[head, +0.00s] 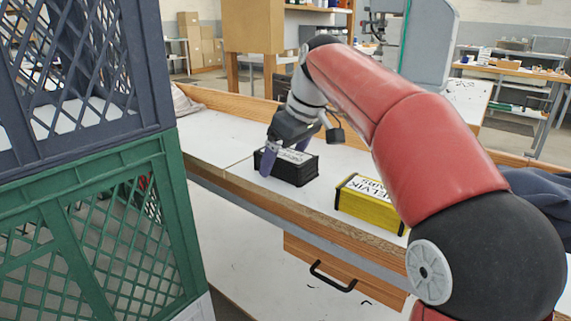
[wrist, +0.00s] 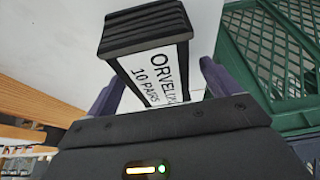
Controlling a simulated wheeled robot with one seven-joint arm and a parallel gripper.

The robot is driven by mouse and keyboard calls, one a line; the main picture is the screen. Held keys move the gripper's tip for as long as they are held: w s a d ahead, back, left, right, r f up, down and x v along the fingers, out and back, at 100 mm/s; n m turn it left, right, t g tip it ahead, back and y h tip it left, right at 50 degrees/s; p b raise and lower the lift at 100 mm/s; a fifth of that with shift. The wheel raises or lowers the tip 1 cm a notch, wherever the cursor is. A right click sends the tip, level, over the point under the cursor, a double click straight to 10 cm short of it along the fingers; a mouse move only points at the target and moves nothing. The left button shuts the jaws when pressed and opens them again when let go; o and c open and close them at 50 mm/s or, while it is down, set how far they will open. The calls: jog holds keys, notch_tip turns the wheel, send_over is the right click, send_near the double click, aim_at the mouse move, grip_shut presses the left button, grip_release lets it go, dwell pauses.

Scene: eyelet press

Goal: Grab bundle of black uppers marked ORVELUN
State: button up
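The black bundle (head: 290,170) lies on the white bench top, with a white label on its upper face. In the wrist view the black bundle (wrist: 146,30) shows its label reading ORVEL… and 10 PAIRS; the end of the name is cut off by my gripper. My gripper (head: 284,158) is at the bundle, with its purple-grey fingers pointing down. In the wrist view the fingers stand apart on either side of the labelled part, with a gap visible at the right finger. My gripper is open, and no firm grip shows.
A yellow bundle (head: 370,199) with a partly hidden label lies right of the black one. Stacked crates, dark blue (head: 90,142) over green (head: 95,250), stand close on the left. The bench has a wooden front edge (head: 310,222) and a drawer handle (head: 332,280). Dark cloth (head: 540,195) lies far right.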

jog(key=c, duration=1.3)
jog(key=shift+o, duration=0.2)
jog(key=shift+r, duration=0.1)
